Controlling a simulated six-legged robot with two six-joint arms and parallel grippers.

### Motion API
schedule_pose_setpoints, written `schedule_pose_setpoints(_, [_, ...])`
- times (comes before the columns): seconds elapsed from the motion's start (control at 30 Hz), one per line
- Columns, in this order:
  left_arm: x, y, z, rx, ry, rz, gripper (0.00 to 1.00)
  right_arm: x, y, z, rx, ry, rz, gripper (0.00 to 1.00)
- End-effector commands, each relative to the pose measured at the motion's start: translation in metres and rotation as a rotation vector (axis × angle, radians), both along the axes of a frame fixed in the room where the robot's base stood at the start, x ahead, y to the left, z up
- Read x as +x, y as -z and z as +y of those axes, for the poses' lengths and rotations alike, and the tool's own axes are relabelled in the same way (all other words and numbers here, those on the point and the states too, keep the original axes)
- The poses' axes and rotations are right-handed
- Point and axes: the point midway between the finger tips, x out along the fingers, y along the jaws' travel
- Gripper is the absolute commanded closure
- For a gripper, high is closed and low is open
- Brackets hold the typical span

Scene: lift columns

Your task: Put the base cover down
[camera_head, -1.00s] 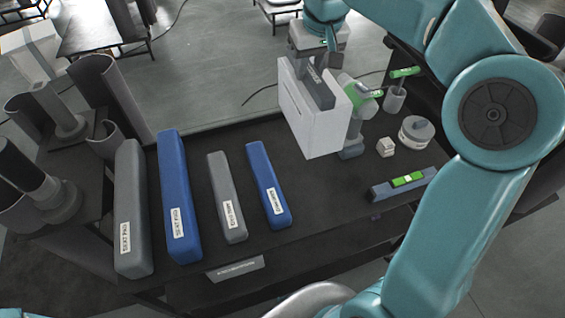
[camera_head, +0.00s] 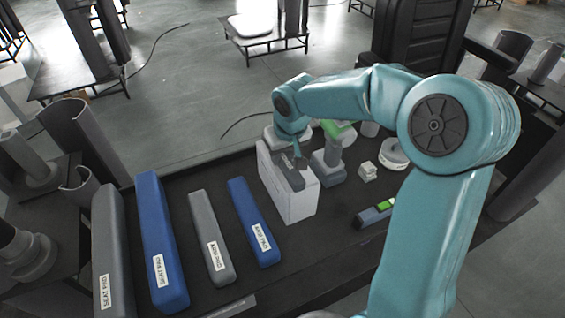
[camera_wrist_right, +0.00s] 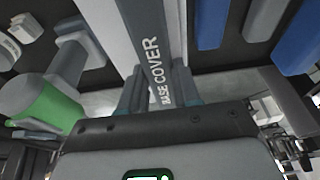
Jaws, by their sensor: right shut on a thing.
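The base cover (camera_head: 297,203) is a white, upright, box-like panel with a grey bar along its top. In the right wrist view, the bar (camera_wrist_right: 152,60) reads "BASE COVER". My right gripper (camera_head: 298,163) is above the cover and shut on this grey bar. The fingers show on both sides of the bar in the wrist view. The cover's lower edge is at or just above the dark tabletop (camera_head: 300,250); I cannot tell whether it touches. My left gripper is not in view.
Grey and blue seat pads, including a blue one (camera_head: 160,240), lie left of the cover. A grey and green tool (camera_head: 332,155), a small white block (camera_head: 367,171), a round white part (camera_head: 394,153) and a level-like tool (camera_head: 374,214) are to its right.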

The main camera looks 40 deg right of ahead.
Motion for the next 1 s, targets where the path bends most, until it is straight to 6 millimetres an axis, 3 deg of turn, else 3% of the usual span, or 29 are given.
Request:
schedule_pose_setpoints(0.2, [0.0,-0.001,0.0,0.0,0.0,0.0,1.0,0.001,0.034,0.0,0.001,0.0,0.003,1.0])
schedule_pose_setpoints(0.63, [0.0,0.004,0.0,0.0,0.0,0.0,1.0,0.002,0.043,0.0,0.001,0.0,0.0,1.0])
schedule_pose_setpoints(0.67, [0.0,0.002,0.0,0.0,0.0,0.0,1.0,0.002,0.041,0.0,0.001,0.0,0.001,0.59])
schedule_pose_setpoints(0.7, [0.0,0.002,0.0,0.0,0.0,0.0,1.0,0.002,0.041,0.0,0.002,0.0,0.002,0.46])
schedule_pose_setpoints(1.0, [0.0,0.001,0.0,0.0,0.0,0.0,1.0,0.002,0.04,0.0,0.001,-0.001,0.002,0.43])
